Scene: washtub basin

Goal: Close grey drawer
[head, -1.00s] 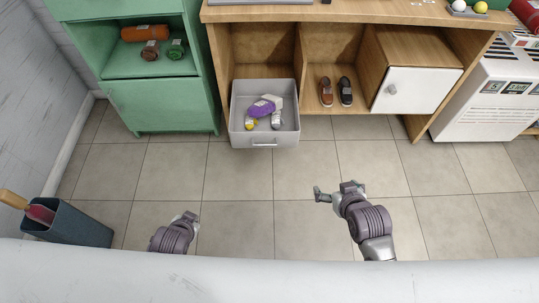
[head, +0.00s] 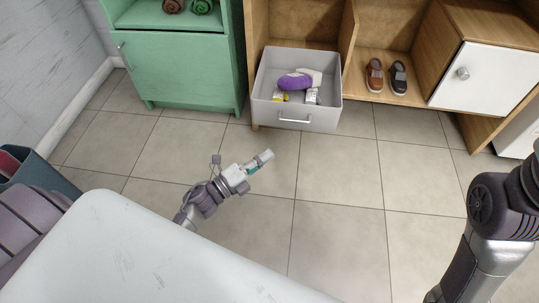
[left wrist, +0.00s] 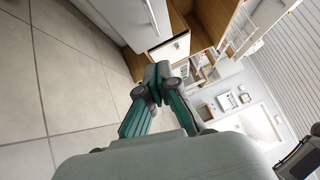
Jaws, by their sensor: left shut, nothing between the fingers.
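The grey drawer (head: 290,116) stands pulled out from the lower left bay of the wooden cabinet, with a bar handle (head: 294,120) on its front. A purple item (head: 294,82) and several small white and yellow things lie inside. My left gripper (head: 266,157) is in front of the drawer, below and left of the handle in the head view, apart from it. Its fingers are shut and empty.
A green cabinet (head: 180,70) stands left of the drawer. Brown and black shoes (head: 375,76) sit in the bay to its right, beside a white door (head: 487,75). A dark bin (head: 30,170) is at far left. Tiled floor is clear before the drawer.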

